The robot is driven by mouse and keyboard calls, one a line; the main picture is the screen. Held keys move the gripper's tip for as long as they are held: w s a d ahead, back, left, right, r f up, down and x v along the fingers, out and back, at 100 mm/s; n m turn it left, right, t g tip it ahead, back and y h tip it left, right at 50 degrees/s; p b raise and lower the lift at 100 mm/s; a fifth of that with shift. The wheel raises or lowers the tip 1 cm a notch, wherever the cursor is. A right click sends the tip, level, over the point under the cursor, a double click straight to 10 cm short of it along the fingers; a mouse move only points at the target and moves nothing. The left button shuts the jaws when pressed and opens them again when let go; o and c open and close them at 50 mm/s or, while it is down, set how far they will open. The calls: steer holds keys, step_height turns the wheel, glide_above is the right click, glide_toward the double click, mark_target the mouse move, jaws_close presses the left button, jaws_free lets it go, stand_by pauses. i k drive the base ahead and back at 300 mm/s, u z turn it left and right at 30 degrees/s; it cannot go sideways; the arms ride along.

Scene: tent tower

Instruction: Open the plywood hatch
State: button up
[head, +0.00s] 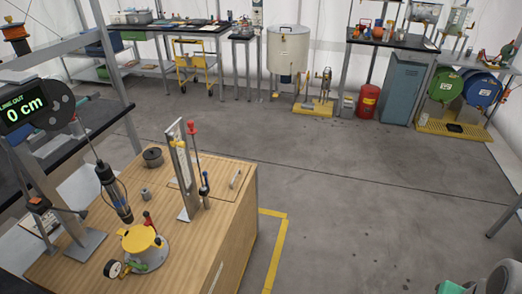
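A plywood box (165,247) with a light wood top stands at the lower left. A panel outlined by thin seams in the far right part of its top looks like the hatch (222,171); it lies flat and looks closed. A small pale bar handle (236,178) is on it near the right edge. An upright metal plate with a scale (183,172) and a red-topped rod (195,150) stand close to the panel's left side and hide part of it. My gripper is not in view.
A yellow-lidded pot (141,240), a dark round weight (153,158) and a hanging cylindrical probe (114,194) crowd the box's left side. A display reel (50,105) is at far left. The grey floor (360,200) right of the box is clear.

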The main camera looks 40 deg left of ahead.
mark_target(226, 178)
steer(key=u, duration=0.5)
steer(key=i, duration=1.4)
steer(key=u, duration=1.45)
steer(key=i, duration=0.8)
steer(key=u, duration=0.5)
